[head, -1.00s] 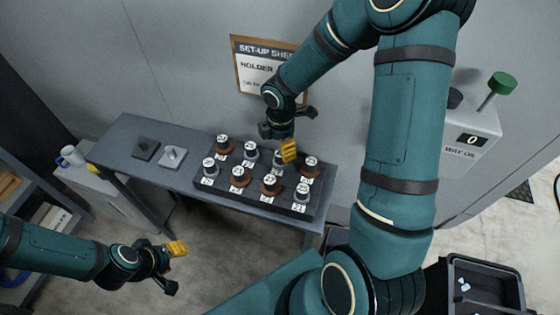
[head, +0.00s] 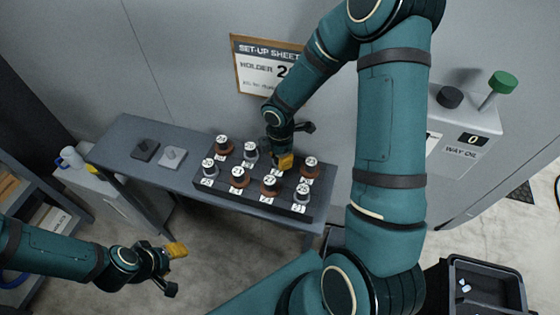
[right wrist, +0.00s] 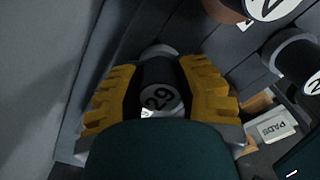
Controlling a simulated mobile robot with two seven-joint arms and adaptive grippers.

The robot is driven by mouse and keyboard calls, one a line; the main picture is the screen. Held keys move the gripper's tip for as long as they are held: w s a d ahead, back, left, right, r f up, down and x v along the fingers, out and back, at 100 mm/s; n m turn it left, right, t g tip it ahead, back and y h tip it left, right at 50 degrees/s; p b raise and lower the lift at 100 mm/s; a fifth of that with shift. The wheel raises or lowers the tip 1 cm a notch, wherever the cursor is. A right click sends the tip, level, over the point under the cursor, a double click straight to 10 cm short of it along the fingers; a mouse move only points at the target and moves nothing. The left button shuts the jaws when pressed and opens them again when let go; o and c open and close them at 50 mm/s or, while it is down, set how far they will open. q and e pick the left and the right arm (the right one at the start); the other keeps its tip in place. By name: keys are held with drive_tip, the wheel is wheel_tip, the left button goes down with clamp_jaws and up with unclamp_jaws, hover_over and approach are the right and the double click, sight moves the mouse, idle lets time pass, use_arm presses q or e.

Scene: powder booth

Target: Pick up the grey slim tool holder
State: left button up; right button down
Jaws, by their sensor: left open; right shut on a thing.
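My right gripper (head: 284,160) is down at the back row of the dark rack (head: 255,203). In the right wrist view its yellow-padded fingers (right wrist: 158,98) are shut on a tool holder with a black body and an end label reading 29 (right wrist: 158,72). A pale grey collar shows past that body. In the head view the gripper hides this holder. Other grey slim holders stand at the back (head: 250,150), front left (head: 208,168) and front right (head: 302,192). My left gripper (head: 173,268) is open and empty, left of and below the bench.
Brown wider holders (head: 221,145) stand between the grey ones; one (head: 310,168) is right beside my right gripper. The set-up sheet (head: 265,68) reads "HOLDER 2", the rest hidden. A way-oil unit (head: 465,130) stands right.

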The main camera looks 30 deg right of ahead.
drive_tip(key=shift+r, duration=0.1)
wheel_tip(320, 180, up, 6)
drive_tip(key=shift+r+p, duration=0.2)
drive_tip(key=shift+p, duration=0.2)
drive_tip(key=s+d, duration=0.1)
drive_tip(key=s, duration=0.4)
drive_tip(key=s+d+b, duration=0.1)
drive_tip(key=s, duration=0.3)
drive_tip(key=s+d+b, duration=0.1)
drive_tip(key=s, duration=0.4)
drive_tip(key=shift+s+r, duration=0.1)
drive_tip(key=shift+s, duration=0.25)
use_arm(q)
wheel_tip(320, 180, down, 14)
drive_tip(key=s+b, duration=0.1)
drive_tip(key=b, duration=1.1)
drive_tip(key=shift+s+d+g, duration=0.3)
drive_tip(key=shift+s+d, duration=0.05)
use_arm(e)
drive_tip(key=shift+s+d, duration=0.15)
drive_tip(key=shift+s, duration=0.55)
drive_tip(key=shift+s+d, duration=0.15)
drive_tip(key=shift+s, duration=0.55)
use_arm(q)
drive_tip(key=shift+s, duration=0.1)
use_arm(e)
drive_tip(key=shift+s+a, duration=0.1)
